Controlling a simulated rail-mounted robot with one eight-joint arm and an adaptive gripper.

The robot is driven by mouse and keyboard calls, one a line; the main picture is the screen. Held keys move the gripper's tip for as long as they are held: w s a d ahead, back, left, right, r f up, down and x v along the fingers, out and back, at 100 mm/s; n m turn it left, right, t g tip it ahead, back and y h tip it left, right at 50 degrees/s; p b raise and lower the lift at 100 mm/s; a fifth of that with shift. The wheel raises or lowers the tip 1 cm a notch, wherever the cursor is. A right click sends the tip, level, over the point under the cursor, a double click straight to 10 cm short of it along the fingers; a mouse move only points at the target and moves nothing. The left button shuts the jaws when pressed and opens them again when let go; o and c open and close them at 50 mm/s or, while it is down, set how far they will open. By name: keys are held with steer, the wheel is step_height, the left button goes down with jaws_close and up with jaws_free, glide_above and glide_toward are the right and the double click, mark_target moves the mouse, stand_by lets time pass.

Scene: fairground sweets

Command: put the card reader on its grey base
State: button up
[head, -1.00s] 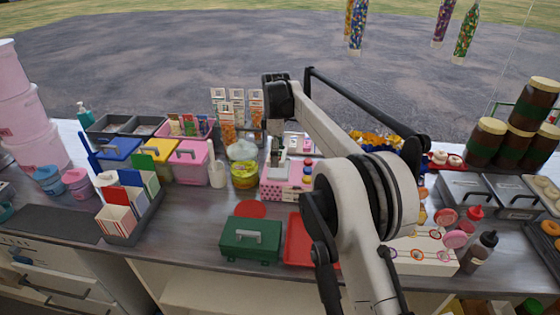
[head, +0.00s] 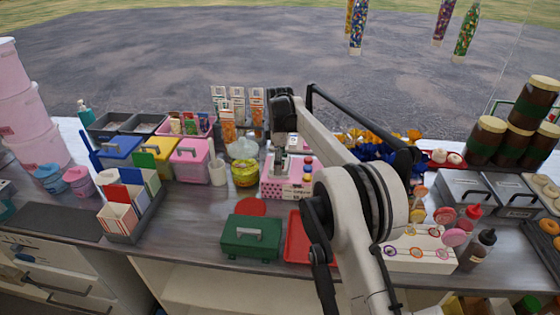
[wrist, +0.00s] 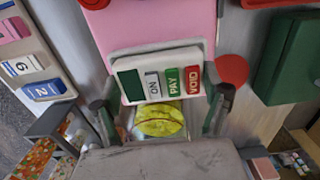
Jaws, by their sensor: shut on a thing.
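The card reader (wrist: 128,84) is in the wrist view, a pale slab with a dark green screen and keys marked ON, PAY and VOID. My gripper (wrist: 163,115) is shut on it, with a dark finger on either side. In the head view my gripper (head: 280,160) is at the back edge of the pink dotted box (head: 272,188), which shows as a pink surface (wrist: 150,25) beyond the reader in the wrist view.
A yellow jar (head: 244,174) stands left of the pink box. A red disc (head: 251,207), a green case (head: 251,241) and a red tray (head: 296,240) lie in front. Ticket racks (head: 228,112) stand behind. My arm covers part of the counter to the right.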

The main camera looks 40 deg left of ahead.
steer(key=o, duration=1.3)
step_height(320, 180, up, 12)
steer(key=shift+r+b, duration=0.15)
steer(key=shift+b, duration=0.15)
